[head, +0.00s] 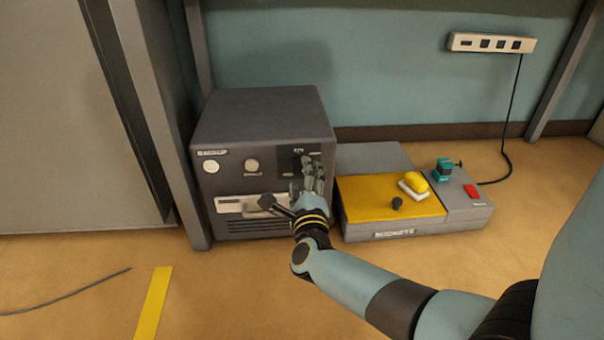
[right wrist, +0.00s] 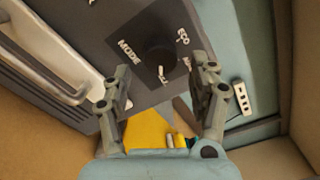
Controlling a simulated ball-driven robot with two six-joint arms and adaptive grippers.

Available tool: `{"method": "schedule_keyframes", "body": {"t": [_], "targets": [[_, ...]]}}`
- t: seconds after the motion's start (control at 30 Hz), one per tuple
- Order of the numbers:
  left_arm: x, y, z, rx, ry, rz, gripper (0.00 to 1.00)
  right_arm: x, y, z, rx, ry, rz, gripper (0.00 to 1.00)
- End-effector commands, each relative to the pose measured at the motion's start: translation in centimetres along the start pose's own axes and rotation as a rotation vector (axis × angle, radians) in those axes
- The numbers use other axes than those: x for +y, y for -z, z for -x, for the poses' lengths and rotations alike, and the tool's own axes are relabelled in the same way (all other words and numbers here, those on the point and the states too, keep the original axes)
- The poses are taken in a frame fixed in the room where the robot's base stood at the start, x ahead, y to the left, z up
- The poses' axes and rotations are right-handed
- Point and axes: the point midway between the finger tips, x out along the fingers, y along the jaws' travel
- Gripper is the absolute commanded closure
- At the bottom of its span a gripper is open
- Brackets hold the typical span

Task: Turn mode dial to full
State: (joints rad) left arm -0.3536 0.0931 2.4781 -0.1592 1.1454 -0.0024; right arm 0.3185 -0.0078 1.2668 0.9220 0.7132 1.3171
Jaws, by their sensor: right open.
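The mode dial (right wrist: 160,59) is a round black knob on a dark panel on the front of the grey BACKUP box (head: 262,112). In the right wrist view, MODE is printed to its left and small white labels sit around it; a white mark shows at its lower edge, but which setting it marks is too small to tell. In the head view my gripper mostly hides the dial. My right gripper (head: 314,176) is in front of the panel. In the right wrist view its fingers (right wrist: 164,84) are spread apart, with the dial beyond and between them, apparently untouched. My left gripper is out of view.
A white drawer-like handle (head: 238,202) and a round knob (head: 252,165) are on the same box front. Right of the box stands a low yellow and grey unit (head: 365,203) with a yellow piece (head: 416,181) on top. A power strip (head: 491,43) is on the wall. The floor in front is mostly clear.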

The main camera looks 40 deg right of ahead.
Motion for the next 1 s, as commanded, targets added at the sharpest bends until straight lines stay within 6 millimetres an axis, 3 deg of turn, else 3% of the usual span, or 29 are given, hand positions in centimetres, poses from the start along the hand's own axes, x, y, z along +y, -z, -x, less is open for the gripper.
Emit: {"method": "schedule_keyframes", "body": {"t": [0.2,0.4,0.6,1.0], "targets": [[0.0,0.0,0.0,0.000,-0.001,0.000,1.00,0.1,0.1,5.2,0.003,-0.003,0.000,0.40],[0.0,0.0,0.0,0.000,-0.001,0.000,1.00,0.1,0.0,8.6,0.002,-0.002,-0.001,0.40],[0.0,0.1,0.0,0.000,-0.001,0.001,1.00,0.1,0.0,9.8,0.001,0.000,0.000,0.40],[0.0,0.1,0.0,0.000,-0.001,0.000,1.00,0.1,0.0,9.8,0.001,-0.001,0.000,0.40]]}}
